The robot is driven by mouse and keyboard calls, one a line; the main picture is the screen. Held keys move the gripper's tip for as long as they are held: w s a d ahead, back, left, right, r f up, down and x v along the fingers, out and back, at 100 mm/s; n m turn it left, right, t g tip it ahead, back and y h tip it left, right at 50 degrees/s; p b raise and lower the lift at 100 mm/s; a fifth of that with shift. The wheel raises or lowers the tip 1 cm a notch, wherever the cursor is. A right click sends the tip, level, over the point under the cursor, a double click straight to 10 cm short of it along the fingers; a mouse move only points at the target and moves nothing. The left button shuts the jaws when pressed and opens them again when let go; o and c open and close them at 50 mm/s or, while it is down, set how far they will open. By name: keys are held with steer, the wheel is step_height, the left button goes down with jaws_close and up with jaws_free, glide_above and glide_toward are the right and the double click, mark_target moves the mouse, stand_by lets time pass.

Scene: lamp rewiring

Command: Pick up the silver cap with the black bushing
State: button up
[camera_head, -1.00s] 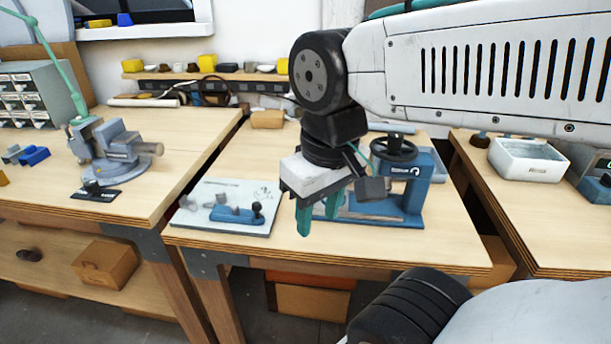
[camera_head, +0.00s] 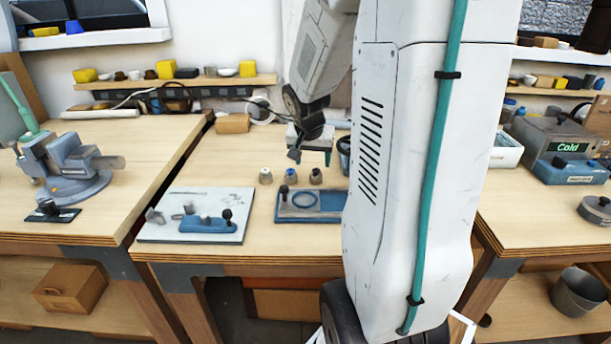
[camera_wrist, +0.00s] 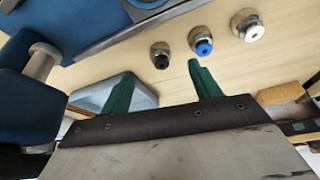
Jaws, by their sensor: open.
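The silver cap with the black bushing (camera_head: 315,177) stands upright on the middle bench, rightmost of three small silver caps in the head view. In the wrist view the same cap (camera_wrist: 160,56) shows its dark top just beyond the fingertips. The cap with a blue bushing (camera_wrist: 202,44) is beside it, and the one with a white bushing (camera_wrist: 248,26) is farthest right there. My gripper (camera_head: 314,157) is open and empty, with its green fingers behind the caps in the head view. In the wrist view, my gripper (camera_wrist: 160,70) has its fingers spread and touches no cap.
The blue press base (camera_head: 296,214) stands in front of the caps, its right part hidden by my arm. A pale board (camera_head: 160,232) with a blue holder (camera_head: 207,224) lies to the left. A cardboard box (camera_head: 233,123) sits behind. Bare bench lies left of the caps.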

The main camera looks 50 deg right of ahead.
mark_target(315, 175)
steer(key=shift+d+x, duration=0.25)
steer(key=shift+x, duration=2.05)
steer(key=shift+d+x, duration=0.2)
steer(key=shift+x, duration=2.05)
steer(key=shift+w+r, duration=0.15)
steer(key=shift+r, duration=0.05)
steer(key=c, duration=1.1)
